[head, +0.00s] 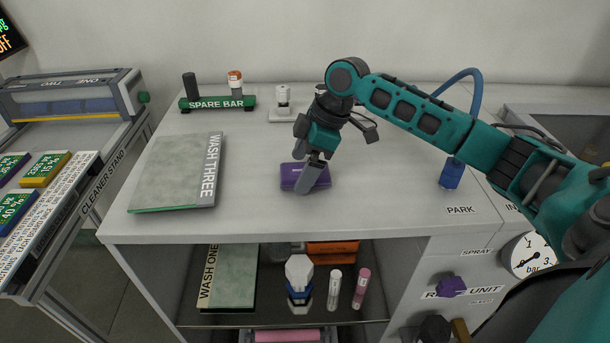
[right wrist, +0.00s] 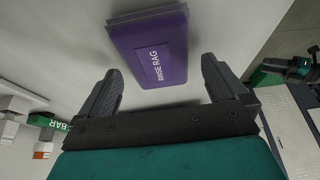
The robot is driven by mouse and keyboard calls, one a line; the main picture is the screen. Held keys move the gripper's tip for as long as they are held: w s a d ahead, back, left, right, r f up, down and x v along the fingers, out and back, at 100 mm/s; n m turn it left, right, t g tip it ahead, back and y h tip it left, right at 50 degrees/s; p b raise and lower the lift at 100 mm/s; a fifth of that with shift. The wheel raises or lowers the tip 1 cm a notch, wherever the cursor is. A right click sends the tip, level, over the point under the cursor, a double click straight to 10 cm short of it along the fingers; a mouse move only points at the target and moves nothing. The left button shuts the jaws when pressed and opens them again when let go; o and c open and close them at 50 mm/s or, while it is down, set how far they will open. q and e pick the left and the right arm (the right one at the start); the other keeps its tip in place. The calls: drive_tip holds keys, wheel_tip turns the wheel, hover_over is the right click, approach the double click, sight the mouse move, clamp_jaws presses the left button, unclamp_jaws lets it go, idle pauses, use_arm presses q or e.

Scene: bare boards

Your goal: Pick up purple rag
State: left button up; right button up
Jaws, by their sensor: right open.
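The purple rag is a folded block labelled "RINSE RAG" (right wrist: 150,50) in the right wrist view. In the head view the purple rag (head: 290,175) lies on the grey worktop (head: 250,215), partly hidden behind my right gripper (head: 306,170). My right gripper points down at the rag, with a finger in front of it. In the right wrist view the right gripper (right wrist: 162,88) has its two fingers apart and nothing between them. The rag is beyond the fingertips there, and I see no contact. My left gripper is not in view.
A "WASH THREE" board (head: 180,175) lies on the worktop's left. A green "SPARE BAR" (head: 217,103) and a small white device (head: 283,100) stand behind. Below, a shelf holds bottles (head: 299,280). Worktop in front of the rag is clear.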

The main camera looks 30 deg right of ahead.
drive_tip(key=shift+w+a+f, duration=0.1)
drive_tip(key=shift+f, duration=0.15)
drive_tip(key=shift+f+p, duration=0.25)
drive_tip(key=shift+p, duration=0.25)
idle(0.4)
drive_tip(key=shift+c, duration=0.2)
drive_tip(key=c, duration=0.9)
drive_tip(key=shift+c, duration=0.9)
